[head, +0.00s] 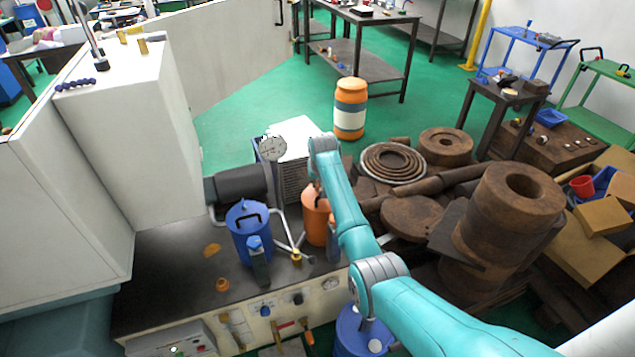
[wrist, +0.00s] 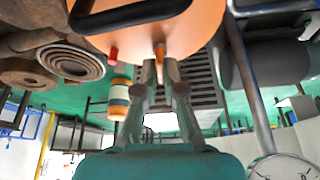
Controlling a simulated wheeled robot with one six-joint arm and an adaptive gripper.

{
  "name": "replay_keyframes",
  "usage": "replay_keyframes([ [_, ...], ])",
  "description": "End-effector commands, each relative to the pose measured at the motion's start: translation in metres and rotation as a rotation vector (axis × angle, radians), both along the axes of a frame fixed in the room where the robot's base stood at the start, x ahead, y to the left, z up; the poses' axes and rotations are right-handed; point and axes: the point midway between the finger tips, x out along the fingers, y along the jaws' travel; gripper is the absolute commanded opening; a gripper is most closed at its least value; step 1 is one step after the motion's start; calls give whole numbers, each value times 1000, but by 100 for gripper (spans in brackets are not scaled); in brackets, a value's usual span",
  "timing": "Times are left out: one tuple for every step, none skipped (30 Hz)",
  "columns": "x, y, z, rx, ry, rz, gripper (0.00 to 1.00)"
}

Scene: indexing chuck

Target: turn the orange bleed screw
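The orange canister (wrist: 205,25) with a black handle fills the top of the wrist view; that view looks upside down. In the head view the orange canister (head: 316,214) stands on the dark bench, partly hidden by my arm. The small orange bleed screw (wrist: 160,49) sticks out from the canister's edge. My gripper (wrist: 160,70) is at the screw, with its two fingertips close on either side of it and no clear gap showing. In the head view the fingers and screw are hidden behind my arm.
A red knob (wrist: 113,54) sits beside the screw. A blue canister (head: 248,232) and bent grey pipes stand near the orange canister. A dial gauge (wrist: 284,168) shows low right in the wrist view. Rusty parts (head: 507,215) are piled right of my arm.

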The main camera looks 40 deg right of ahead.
Motion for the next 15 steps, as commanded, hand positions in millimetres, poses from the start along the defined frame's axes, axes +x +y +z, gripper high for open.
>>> replay_keyframes([
  [0, 0, 0, 0, 0, 0, 0],
  [0, 0, 0, 0, 0, 1, 0],
  [0, 0, 0, 0, 0, 3, 0],
  [0, 0, 0, 0, 0, 5, 0],
  [0, 0, 0, 0, 0, 9, 0],
  [0, 0, 0, 1, 0, 14, 0],
  [0, 0, 0, 1, 1, 20, 0],
  [0, 0, 0, 1, 1, 28, 0],
  [0, 0, 0, 1, 0, 42, 0],
  [-1, -1, 0, 1, 0, 52, 0],
  [-1, -1, 0, 1, 1, 67, 0],
  [-1, -1, 0, 0, 1, 87, 0],
  [-1, -1, 0, 1, 0, 104, 0],
  [-1, -1, 0, 1, 1, 124, 0],
  [-1, -1, 0, 1, 1, 152, 0],
])
